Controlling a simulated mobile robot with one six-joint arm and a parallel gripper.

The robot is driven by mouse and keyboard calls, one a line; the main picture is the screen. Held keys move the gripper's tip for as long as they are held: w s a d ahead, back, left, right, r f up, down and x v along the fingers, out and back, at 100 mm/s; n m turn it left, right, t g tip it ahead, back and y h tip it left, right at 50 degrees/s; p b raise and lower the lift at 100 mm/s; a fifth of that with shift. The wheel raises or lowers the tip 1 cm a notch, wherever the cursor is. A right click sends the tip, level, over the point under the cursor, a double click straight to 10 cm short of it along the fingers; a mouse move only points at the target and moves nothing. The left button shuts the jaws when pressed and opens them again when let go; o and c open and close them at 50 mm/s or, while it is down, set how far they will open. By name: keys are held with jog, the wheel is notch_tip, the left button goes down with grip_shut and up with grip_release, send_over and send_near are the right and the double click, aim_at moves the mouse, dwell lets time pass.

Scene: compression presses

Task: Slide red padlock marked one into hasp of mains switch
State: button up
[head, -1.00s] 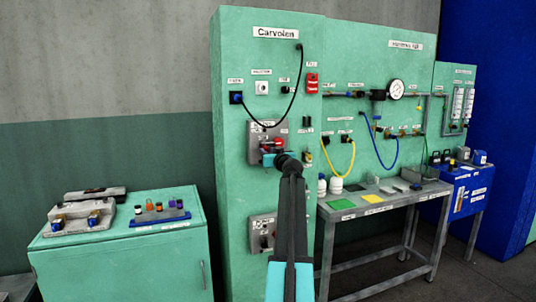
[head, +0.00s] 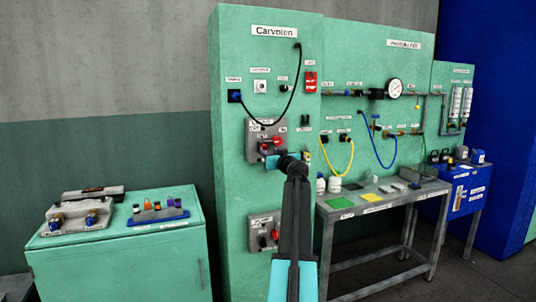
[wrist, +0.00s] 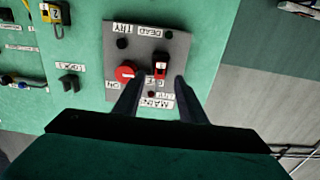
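The mains switch is a grey panel (wrist: 181,42) on the green cabinet, with a round red knob (wrist: 124,73); the knob also shows in the head view (head: 277,141). The red padlock marked 1 (wrist: 161,66) is at the panel beside the knob, with a dark upper part and a white label. Whether its shackle passes through the hasp is too small to tell. My gripper (wrist: 157,82) is open, its two dark fingers apart on either side of the padlock's near end, with gaps showing. In the head view my arm partly covers this spot.
A yellow padlock marked 2 (wrist: 56,18) hangs near the panel. A black cable (head: 299,75) loops above it. A second grey panel (head: 257,222) is below. A metal bench (head: 410,197) stands right; a green cabinet (head: 120,270) with a blue tray (head: 158,216) stands left.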

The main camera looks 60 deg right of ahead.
jog(key=b+v, duration=0.1)
jog(key=v, duration=0.8)
dwell(1.0)
